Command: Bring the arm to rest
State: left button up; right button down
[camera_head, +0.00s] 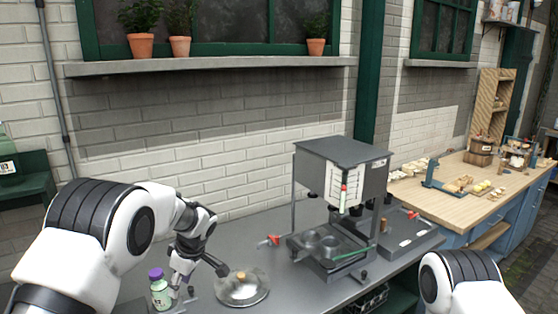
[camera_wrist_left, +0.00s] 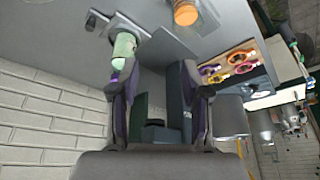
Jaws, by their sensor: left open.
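My left gripper (camera_head: 182,288) hangs over the grey bench at the lower left of the head view, just right of a small bottle with a purple cap (camera_head: 158,289). In the left wrist view its two dark fingers (camera_wrist_left: 156,78) stand apart with nothing between them. A pale green bottle shape (camera_wrist_left: 123,46) shows beyond the left finger's tip there; I cannot tell whether they touch. My right arm (camera_head: 462,282) shows only as a white and black link at the lower right; its gripper is out of view.
A round metal lid with a cork-coloured knob (camera_head: 242,287) lies right of the left gripper. A grey press-like machine (camera_head: 345,155) stands mid-bench. A wooden table (camera_head: 455,200) with small items is farther right. Plant pots (camera_head: 140,45) stand on the ledge above.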

pick_arm(q)
jog(key=s+f+m+h, duration=0.1)
jog(key=s+f+m, duration=0.2)
jog(key=f, duration=0.7)
jog(key=s+f+m+g+h, duration=0.1)
jog(key=s+f+m+h, duration=0.3)
jog(key=s+f, duration=1.05)
jog(key=s+m+y, duration=0.1)
jog(key=s+m, duration=0.6)
jog(key=s, duration=1.7)
notch_tip(320, 180, down, 11)
jog(key=b, duration=1.1)
jog(key=shift+w+a, duration=0.25)
jog(key=shift+w, duration=0.2)
pick_arm(e)
notch_tip(320, 180, down, 11)
jog(key=w, duration=0.1)
jog(key=shift+f, duration=0.2)
pick_arm(q)
jog(key=shift+w+f, duration=0.1)
